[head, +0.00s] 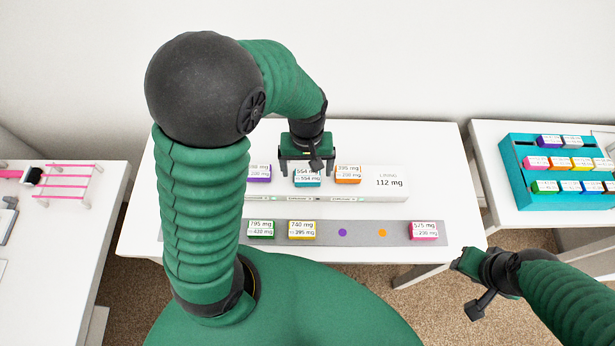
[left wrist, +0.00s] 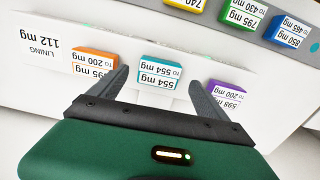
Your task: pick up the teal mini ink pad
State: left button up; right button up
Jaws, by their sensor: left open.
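The teal mini ink pad (head: 307,178) sits on a white raised block at the back of the middle table, labelled 554 mg. It also shows in the left wrist view (left wrist: 160,72). My left gripper (head: 307,166) is open just above and behind it. In the left wrist view the two fingers (left wrist: 160,88) stand on either side of the teal pad, with gaps to it. My right gripper (head: 464,262) hangs off the table's right front edge; its jaw opening cannot be made out.
An orange pad (head: 348,175) and a purple pad (head: 260,173) stand close on either side. A grey strip (head: 385,240) in front holds green (head: 261,230), yellow (head: 302,230) and pink (head: 423,231) pads. A teal rack (head: 517,172) with several pads stands on the right table.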

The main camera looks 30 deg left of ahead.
aim_at(308, 175)
pick_arm(q)
notch_tip(308, 175, down, 3)
jog(key=shift+w+d, duration=0.1)
jog(key=shift+c, duration=0.5)
jog(key=shift+r, duration=0.1)
jog(key=c, duration=1.5)
